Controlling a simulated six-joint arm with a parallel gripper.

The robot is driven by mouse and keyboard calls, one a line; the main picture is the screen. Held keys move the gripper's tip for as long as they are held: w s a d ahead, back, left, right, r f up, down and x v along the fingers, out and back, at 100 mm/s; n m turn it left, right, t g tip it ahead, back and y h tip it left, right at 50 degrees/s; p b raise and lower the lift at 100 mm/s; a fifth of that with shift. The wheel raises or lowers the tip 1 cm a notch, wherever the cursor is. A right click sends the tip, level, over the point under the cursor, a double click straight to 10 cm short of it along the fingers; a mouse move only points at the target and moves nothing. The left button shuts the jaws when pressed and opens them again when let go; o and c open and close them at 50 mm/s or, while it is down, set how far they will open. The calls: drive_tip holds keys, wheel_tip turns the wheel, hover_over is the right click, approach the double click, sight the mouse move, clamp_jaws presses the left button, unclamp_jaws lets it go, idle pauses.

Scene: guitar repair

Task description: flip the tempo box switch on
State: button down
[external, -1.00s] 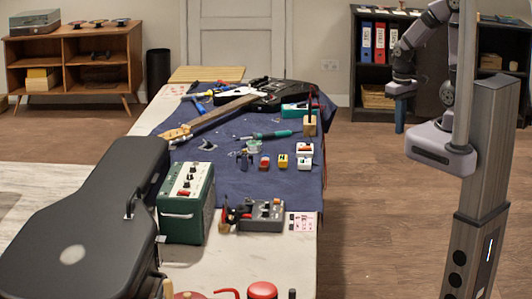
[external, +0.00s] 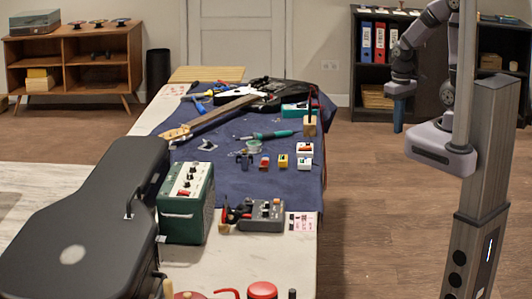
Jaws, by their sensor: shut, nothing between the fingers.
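My gripper (external: 398,127) hangs from my arm at the upper right, with its blue fingers pointing down. It is shut and empty, over the floor to the right of the table and well apart from everything on it. A grey box with knobs (external: 262,214) sits on the near part of the table. A green box (external: 186,201) with controls on its top stands to its left. I cannot tell for certain which of these is the tempo box. No switch position can be made out at this size.
A black guitar case (external: 88,215) lies at the near left. A blue mat (external: 222,186) holds a guitar (external: 218,115), tools and several small coloured boxes (external: 304,150). A small pink card (external: 303,221) lies beside the grey box. Floor (external: 365,200) right of the table is clear.

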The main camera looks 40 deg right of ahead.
drive_tip(key=w+a+r+t+y+p, duration=0.15)
drive_tip(key=w+a, duration=0.35)
drive_tip(key=a, duration=0.5)
drive_tip(key=w+a+n+t+y+p, duration=0.1)
drive_tip(key=w+a+p, duration=0.1)
drive_tip(key=w+a, duration=0.6)
drive_tip(key=w+a+t+y+p, duration=0.1)
drive_tip(key=w+a+t+p, duration=0.15)
drive_tip(key=a, duration=0.85)
drive_tip(key=t+y+p, duration=0.2)
drive_tip(key=y+p, duration=0.2)
drive_tip(key=y, duration=0.1)
hover_over(250, 215)
drive_tip(key=s+d, duration=0.1)
wheel_tip(250, 215, down, 2)
drive_tip(key=f, duration=0.1)
drive_tip(key=shift+r, duration=0.25)
drive_tip(key=shift+f, duration=0.15)
drive_tip(key=f+b, duration=0.4)
drive_tip(key=f, duration=0.1)
drive_tip(key=w+f+b, duration=0.1)
drive_tip(key=f+b, duration=0.1)
drive_tip(key=f, duration=0.1)
drive_tip(key=shift+a+f+b, duration=0.2)
drive_tip(key=shift+a+b, duration=0.2)
drive_tip(key=shift+f, duration=0.2)
drive_tip(key=shift+f+b, duration=0.25)
drive_tip(key=shift+b, duration=0.2)
